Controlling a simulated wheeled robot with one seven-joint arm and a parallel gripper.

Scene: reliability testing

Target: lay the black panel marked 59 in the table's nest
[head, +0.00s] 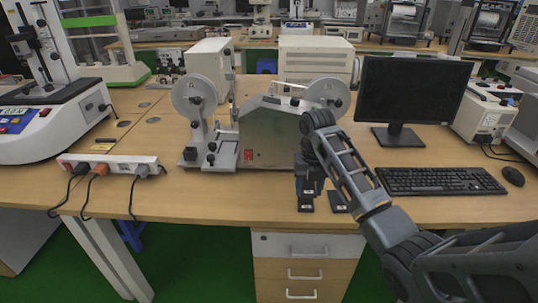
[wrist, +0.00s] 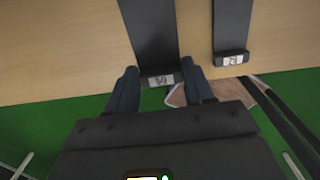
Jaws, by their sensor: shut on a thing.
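A black panel (wrist: 150,35) with a white label reading like 59 lies between the fingers of my gripper (wrist: 160,88) in the wrist view. My gripper is shut on its near end, close to the table's front edge. In the head view my gripper (head: 309,184) is over the table front, and a labelled black end (head: 306,207) shows below it. I cannot tell whether the held panel is touching the table (head: 220,205). I cannot make out the nest in either view.
A second labelled black panel (wrist: 232,30) lies just right of the held one. It also shows in the head view (head: 338,203). A keyboard (head: 440,181) and monitor (head: 412,95) stand to the right. A reel machine (head: 270,130) stands behind; a power strip (head: 108,164) is left.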

